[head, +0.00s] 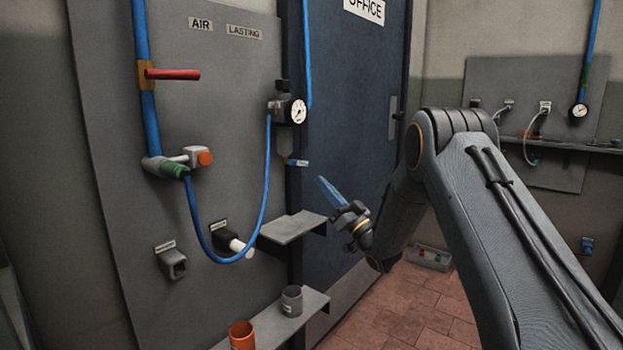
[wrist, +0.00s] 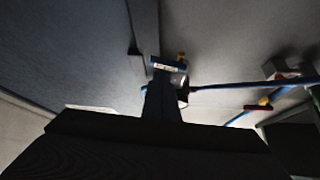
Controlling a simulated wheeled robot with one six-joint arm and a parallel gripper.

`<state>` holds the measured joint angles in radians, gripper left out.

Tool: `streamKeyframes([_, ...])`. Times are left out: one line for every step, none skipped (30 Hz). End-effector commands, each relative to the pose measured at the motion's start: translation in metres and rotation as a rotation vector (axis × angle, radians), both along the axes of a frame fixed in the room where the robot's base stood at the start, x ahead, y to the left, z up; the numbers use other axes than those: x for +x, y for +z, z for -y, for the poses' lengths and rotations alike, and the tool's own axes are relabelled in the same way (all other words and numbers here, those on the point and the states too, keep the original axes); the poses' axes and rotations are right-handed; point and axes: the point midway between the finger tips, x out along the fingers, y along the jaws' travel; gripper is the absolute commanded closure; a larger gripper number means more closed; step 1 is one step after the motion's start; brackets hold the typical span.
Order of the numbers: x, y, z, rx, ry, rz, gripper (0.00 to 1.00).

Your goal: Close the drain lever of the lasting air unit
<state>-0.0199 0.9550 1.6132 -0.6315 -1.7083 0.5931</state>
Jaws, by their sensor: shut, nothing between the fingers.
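The lasting air unit is on the grey panel (head: 225,60) marked AIR and LASTING. Below its round gauge (head: 298,111) is a small blue lever (head: 298,162) with a pale tag, sticking out to the right, roughly level. It looks like the drain lever. In the wrist view the blue lever (wrist: 168,65) lies crosswise just beyond my fingertips, with a brass-coloured part (wrist: 181,56) behind it. My gripper (head: 321,181), with slim blue fingers, is shut and empty. It points up and left, below and right of the lever, apart from it in the head view.
A red-handled valve (head: 172,74) sits on the blue pipe, and an orange knob (head: 204,158) is below it. A blue hose (head: 262,200) loops under the unit. Small shelves (head: 291,228) jut out below, with a grey cup (head: 291,301) and orange cup (head: 242,335). A dark door (head: 350,110) stands behind.

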Motion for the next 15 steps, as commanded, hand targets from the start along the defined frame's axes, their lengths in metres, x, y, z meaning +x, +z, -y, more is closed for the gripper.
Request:
streamKeyframes([-0.007, -0.008, 0.006, 0.000, -0.001, -0.004, 1.00])
streamKeyframes([-0.011, -0.011, 0.009, 0.001, 0.000, -0.003, 1.00])
streamKeyframes([-0.017, -0.016, 0.012, 0.000, 0.002, -0.005, 1.00])
streamKeyframes([-0.021, -0.019, 0.014, 0.001, 0.005, -0.003, 1.00])
streamKeyframes([-0.025, -0.022, 0.017, 0.000, 0.006, -0.004, 1.00])
streamKeyframes([-0.029, -0.026, 0.020, 0.000, 0.005, -0.004, 1.00])
streamKeyframes([-0.033, -0.028, 0.023, 0.000, 0.006, -0.002, 1.00])
streamKeyframes([-0.036, -0.031, 0.025, 0.001, 0.007, -0.003, 1.00])
streamKeyframes([-0.039, -0.034, 0.027, 0.001, 0.008, -0.004, 1.00])
streamKeyframes([-0.041, -0.036, 0.030, 0.001, 0.008, -0.003, 1.00])
streamKeyframes([-0.043, -0.038, 0.032, 0.001, 0.008, -0.003, 1.00])
streamKeyframes([-0.045, -0.039, 0.034, 0.002, 0.008, -0.002, 1.00])
streamKeyframes([-0.047, -0.041, 0.035, 0.001, 0.008, -0.002, 1.00])
streamKeyframes([-0.048, -0.042, 0.036, 0.000, 0.006, -0.002, 1.00])
streamKeyframes([-0.049, -0.043, 0.037, 0.000, 0.006, -0.002, 1.00])
